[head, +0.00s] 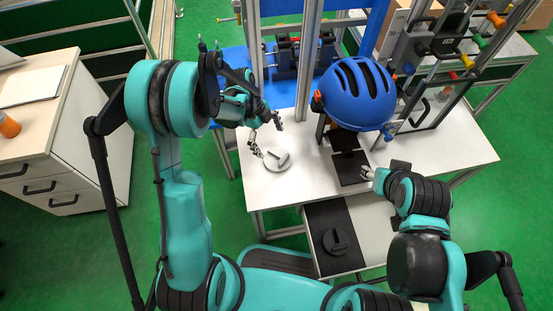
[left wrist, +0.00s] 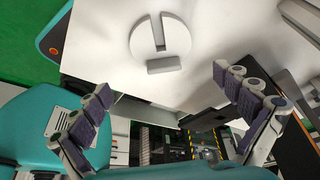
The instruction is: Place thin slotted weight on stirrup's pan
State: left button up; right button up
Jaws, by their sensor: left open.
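A pale grey slotted disc with a small raised tab, likely the thin slotted weight (head: 275,167), lies flat on the white table. It also shows in the left wrist view (left wrist: 145,40), its slot visible and its tab at the edge nearer my fingers. My left gripper (head: 267,134) is open and empty just above and beside the disc; its fingers are spread wide in the left wrist view (left wrist: 162,84). My right gripper (head: 367,174) hangs near the table's front edge by a black plate; its finger opening is unclear. I cannot make out the stirrup's pan for certain.
A blue helmet (head: 355,94) sits on the tower above a black plate (head: 349,167) on the white table (head: 300,182). A dark round weight with a bar (head: 338,242) lies on a black mat below the table's front edge. A drawer cabinet (head: 62,140) stands left.

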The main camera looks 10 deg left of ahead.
aim_at(279, 161)
pick_arm(q)
jog(key=f, duration=0.1)
jog(key=d+f+b, duration=0.1)
jog(key=f, duration=0.1)
jog(key=shift+s+f+m, duration=0.15)
jog(key=shift+f+m, duration=0.05)
jog(key=shift+m, duration=0.2)
jog(key=b+x, duration=0.2)
jog(key=x, duration=0.3)
jog(key=shift+w+a+f+b, duration=0.15)
jog(key=shift+w+f+b, duration=0.1)
jog(key=shift+b, duration=0.15)
jog(key=shift+r, duration=0.1)
jog(key=shift+c, duration=0.6)
jog(key=c, duration=1.6)
